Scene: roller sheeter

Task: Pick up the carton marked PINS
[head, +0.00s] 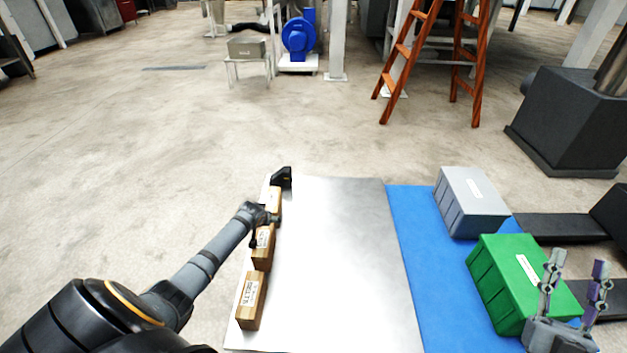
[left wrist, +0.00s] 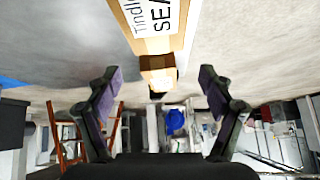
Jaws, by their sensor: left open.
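Three brown cartons stand in a row along the left edge of the metal table: a near carton (head: 249,301), a middle carton (head: 264,246) and a far carton (head: 275,201). Their labels are too small to read in the head view, so I cannot tell which is marked PINS. In the left wrist view a carton (left wrist: 148,42) has a cut-off label showing "SEA"; another carton end (left wrist: 158,77) shows beyond it. My left gripper (left wrist: 158,73) is open, fingers spread, apparently empty. My right gripper (head: 577,261) is open and empty by the green bin.
The metal table (head: 335,260) is clear right of the cartons. A small black object (head: 283,178) sits at its far left corner. A green bin (head: 505,262) and grey bin (head: 472,188) stand at the right, by a blue surface (head: 425,250).

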